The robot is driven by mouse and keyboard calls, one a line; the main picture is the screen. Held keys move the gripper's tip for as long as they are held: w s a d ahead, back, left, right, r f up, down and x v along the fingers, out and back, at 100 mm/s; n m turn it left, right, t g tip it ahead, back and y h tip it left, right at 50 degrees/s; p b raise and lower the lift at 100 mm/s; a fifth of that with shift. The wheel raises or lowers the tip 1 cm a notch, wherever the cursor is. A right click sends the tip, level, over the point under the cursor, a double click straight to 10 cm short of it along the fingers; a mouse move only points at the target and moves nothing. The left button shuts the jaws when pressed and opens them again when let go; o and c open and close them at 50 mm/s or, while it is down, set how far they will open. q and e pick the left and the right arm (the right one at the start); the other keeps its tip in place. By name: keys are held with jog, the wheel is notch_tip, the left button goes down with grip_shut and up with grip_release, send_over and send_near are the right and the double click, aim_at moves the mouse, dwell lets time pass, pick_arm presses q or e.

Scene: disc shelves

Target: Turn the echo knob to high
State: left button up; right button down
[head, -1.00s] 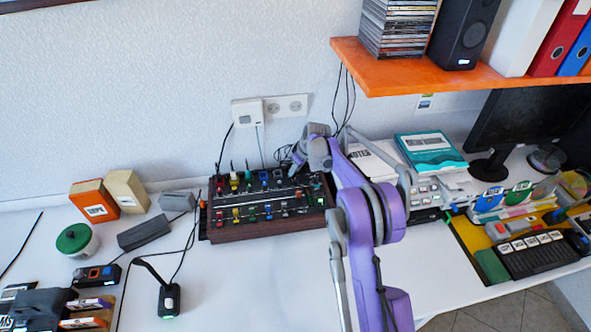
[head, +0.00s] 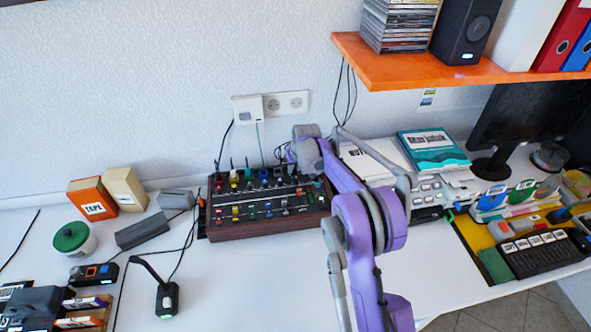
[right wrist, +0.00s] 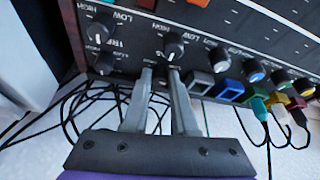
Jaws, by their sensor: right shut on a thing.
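The mixer-like sound unit (head: 265,228) stands on the desk against the wall, with rows of coloured knobs and sliders on its face. In the right wrist view its dark panel (right wrist: 200,22) shows black knobs with LOW and HIGH marks. My right gripper (right wrist: 161,72) is at the panel's edge, its two grey fingers a little apart and shut on a black knob (right wrist: 173,44). The word echo is not readable, so I cannot tell the knob's name from its label. In the head view my right wrist hides the unit's back right corner. My left gripper is not in view.
Black cables (right wrist: 85,110) and coloured plugs (right wrist: 258,105) crowd the unit's back side. More knobs (right wrist: 102,30) sit close beside the gripped one. An orange shelf (head: 430,72) hangs above right. The white desk is clear in front of the unit.

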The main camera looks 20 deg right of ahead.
jog(key=m+h, duration=0.1)
jog(key=m, duration=0.1)
jog(key=shift+a+m, duration=0.2)
jog(key=shift+m, duration=0.2)
jog(key=m+h, duration=0.1)
jog(key=m, duration=0.1)
jog(key=shift+w+a+m+g+b, duration=0.1)
jog(key=shift+a+m+g+b, duration=0.05)
jog(key=shift+m+g+b, duration=0.2)
jog(key=m+h, duration=0.1)
jog(key=m, duration=0.1)
jog(key=m+g, duration=0.1)
jog(key=m, duration=0.2)
jog(key=shift+w+a+g+h+p, duration=0.1)
jog(key=shift+w+g+h+p, duration=0.1)
jog(key=shift+g+h+p, duration=0.15)
jog(key=shift+m, duration=0.35)
jog(key=c, duration=1)
grip_release()
